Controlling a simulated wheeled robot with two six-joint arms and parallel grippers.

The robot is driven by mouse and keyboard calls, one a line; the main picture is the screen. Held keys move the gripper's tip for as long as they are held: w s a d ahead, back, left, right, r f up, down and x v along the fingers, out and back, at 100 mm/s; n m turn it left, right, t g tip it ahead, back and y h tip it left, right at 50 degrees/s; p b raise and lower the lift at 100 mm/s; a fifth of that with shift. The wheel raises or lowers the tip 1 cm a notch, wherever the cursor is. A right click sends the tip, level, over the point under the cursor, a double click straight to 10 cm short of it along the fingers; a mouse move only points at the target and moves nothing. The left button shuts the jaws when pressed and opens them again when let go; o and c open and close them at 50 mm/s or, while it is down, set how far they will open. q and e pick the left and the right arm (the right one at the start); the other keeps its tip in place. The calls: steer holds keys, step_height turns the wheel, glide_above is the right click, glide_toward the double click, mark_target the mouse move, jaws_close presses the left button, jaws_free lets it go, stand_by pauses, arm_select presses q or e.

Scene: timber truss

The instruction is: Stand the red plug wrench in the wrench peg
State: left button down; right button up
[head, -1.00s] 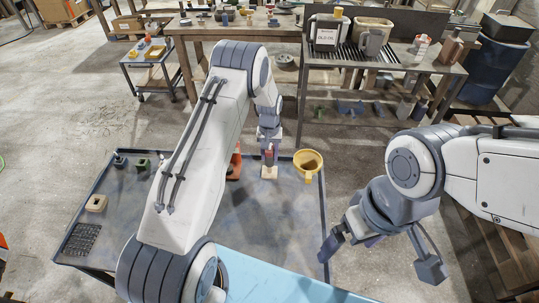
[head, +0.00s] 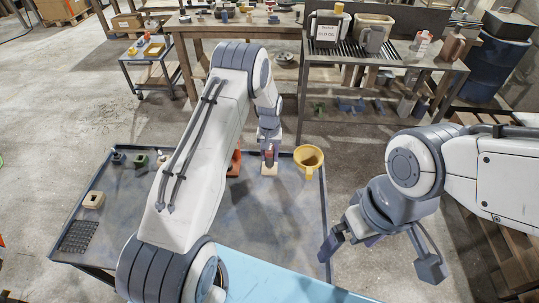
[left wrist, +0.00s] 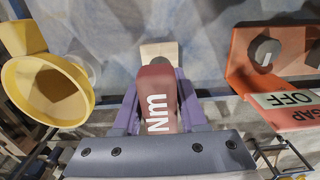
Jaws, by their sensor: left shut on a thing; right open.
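My left gripper (head: 268,150) is shut on the red plug wrench (head: 270,158), near the far edge of the blue-grey work table. In the left wrist view the wrench (left wrist: 157,98) shows as a dark red body with white "Nm" lettering between the purple fingers. A pale block (head: 269,169), which looks like the wrench peg, sits directly below the wrench; it also shows beyond the wrench in the left wrist view (left wrist: 158,50). The wrench hides the middle of this block, so I cannot tell whether they touch. My right gripper (head: 385,255) is open and empty, off the table's right side.
A yellow funnel-like cup (head: 308,158) stands right of the wrench. An orange holder (head: 235,163) with an "OFF" label (left wrist: 290,99) is close on its left. A pale block (head: 93,200) and a dark grid (head: 80,237) lie at the table's left. The table's middle is clear.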

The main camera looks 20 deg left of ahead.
arm_select(q)
steer(key=shift+f+b, duration=0.7)
steer(key=shift+f, duration=0.25)
steer(key=shift+c, duration=1.8)
jaws_free()
